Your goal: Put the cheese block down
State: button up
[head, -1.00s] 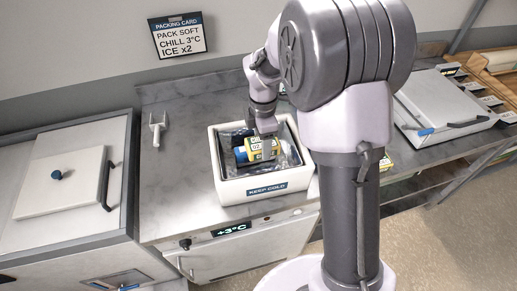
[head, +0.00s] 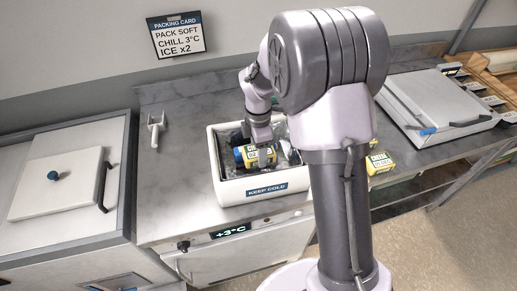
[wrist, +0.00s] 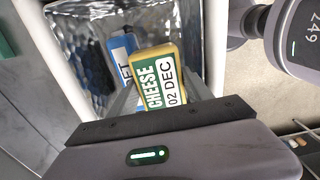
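The cheese block (wrist: 160,85) is yellow and green with a "CHEESE 02 DEC" label. In the wrist view it sits between the two fingers of my gripper (wrist: 162,72), which look closed against its sides. In the head view my gripper (head: 264,150) points down into the white "KEEP COLD" box (head: 230,193), and the cheese block (head: 248,156) shows inside its walls. The box has a shiny silver liner (wrist: 85,45). Whether the block's underside touches the box floor is hidden.
A blue labelled item (wrist: 122,48) lies in the box beside the cheese. Another yellow-green cheese pack (head: 380,163) lies on the counter, right of my column. A lidded bin (head: 60,185) stands far left.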

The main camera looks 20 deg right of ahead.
jog(key=o, duration=0.4)
jog(key=shift+r, duration=0.15)
jog(key=s+r+m+t+p, duration=0.1)
jog(key=s+r+m+p, duration=0.25)
jog(key=r, duration=1.45)
jog(key=s+a+r+m+t+y, duration=0.1)
jog(key=s+a+r+m+t, duration=0.1)
jog(key=s+m, duration=0.7)
jog(key=s+a+r+m+t+y, duration=0.1)
jog(key=s+r+m, duration=0.3)
jog(key=s+m, duration=0.6)
jog(key=shift+s+a+t, duration=0.8)
jog(key=shift+a+t, duration=0.1)
